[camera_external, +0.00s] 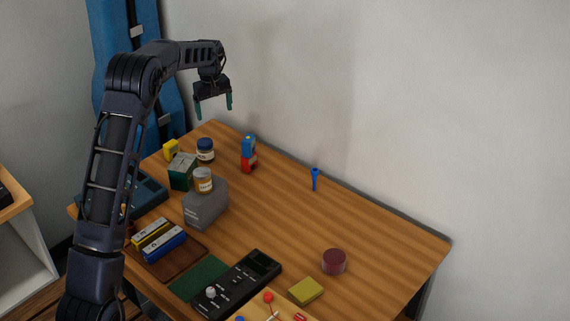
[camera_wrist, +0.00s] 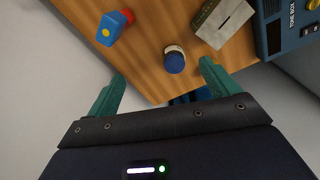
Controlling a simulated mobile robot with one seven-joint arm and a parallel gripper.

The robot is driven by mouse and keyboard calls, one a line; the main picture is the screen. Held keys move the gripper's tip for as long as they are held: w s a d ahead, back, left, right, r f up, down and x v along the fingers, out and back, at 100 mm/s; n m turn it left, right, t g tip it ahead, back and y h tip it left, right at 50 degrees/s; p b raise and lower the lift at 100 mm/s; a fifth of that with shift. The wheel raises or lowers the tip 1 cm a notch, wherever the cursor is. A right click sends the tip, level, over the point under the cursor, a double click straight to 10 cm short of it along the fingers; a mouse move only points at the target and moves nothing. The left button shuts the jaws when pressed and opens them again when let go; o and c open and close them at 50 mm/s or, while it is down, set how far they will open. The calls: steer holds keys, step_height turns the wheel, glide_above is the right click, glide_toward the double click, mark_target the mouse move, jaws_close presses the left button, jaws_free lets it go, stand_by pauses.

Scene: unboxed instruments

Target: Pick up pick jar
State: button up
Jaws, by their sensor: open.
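Two jars stand in the outside view, and I cannot tell by a label which is the pick jar. One jar with a dark blue lid (camera_external: 205,151) stands on the table near the back left edge. It also shows in the wrist view (camera_wrist: 174,60), seen from above between and beyond the fingers. A smaller jar with amber contents and a pale lid (camera_external: 203,181) stands on top of a grey box (camera_external: 206,205). My gripper (camera_external: 214,105) is open and empty, raised above the back corner of the table, apart from both jars. Its green fingers also show in the wrist view (camera_wrist: 162,74).
A green slotted box (camera_external: 182,172) and a yellow block (camera_external: 171,149) stand close to the blue-lidded jar. A red and blue bottle-like thing (camera_external: 249,154) stands to its right. A blue tone box (camera_wrist: 292,27) lies nearby. The table's middle right (camera_external: 375,232) is clear.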

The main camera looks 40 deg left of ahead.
steer(key=n, duration=0.2)
glide_above(202, 141)
steer(key=shift+g, duration=0.3)
steer(key=f, duration=1)
steer(key=shift+w+d+f, duration=0.15)
steer(key=shift+w+d, duration=0.15)
steer(key=shift+d, duration=0.05)
step_height(202, 141, down, 6)
steer(key=shift+r, duration=0.25)
steer(key=shift+s+a+f, duration=0.15)
steer(key=shift+a+f, duration=0.05)
steer(key=shift+f, duration=1.15)
steer(key=shift+s+a+f, duration=0.1)
steer(key=shift+a+f, duration=0.1)
steer(key=shift+f, duration=1.1)
steer(key=c, duration=1.2)
steer(key=shift+o, duration=0.2)
steer(key=shift+r, duration=0.15)
